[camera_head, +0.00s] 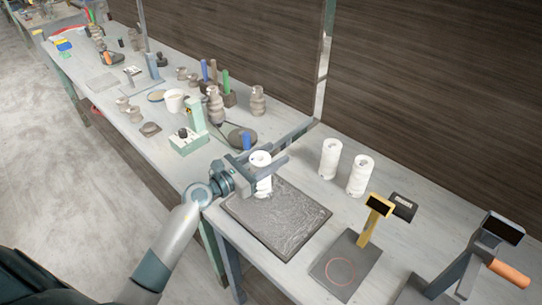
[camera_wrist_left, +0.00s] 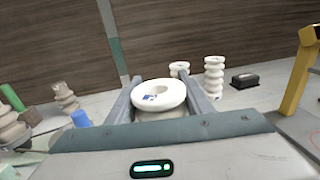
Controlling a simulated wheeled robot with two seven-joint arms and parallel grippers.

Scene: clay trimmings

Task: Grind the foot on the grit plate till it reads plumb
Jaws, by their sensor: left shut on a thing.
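My left gripper (camera_head: 265,164) is shut on a white ribbed piece (camera_head: 262,183) over the far left part of the grit plate (camera_head: 290,250). The piece looks upright; I cannot tell whether its foot touches the plate. In the left wrist view its round top (camera_wrist_left: 174,88), with a hole and a small blue mark, sits between the fingers. The dark plate carries pale swirled smears. A yellow stand (camera_head: 368,228) with a dark screen (camera_head: 379,205) rises from a grey base (camera_head: 342,268) marked with a red circle. The screen shows no legible reading. My right gripper is not in view.
Two similar white pieces (camera_head: 331,158) (camera_head: 360,176) stand behind the plate, near a small black box (camera_head: 403,206). A grey device with an orange handle (camera_head: 508,273) is at the right. Pots and tools, including a pale green device (camera_head: 190,142), crowd the bench at the left.

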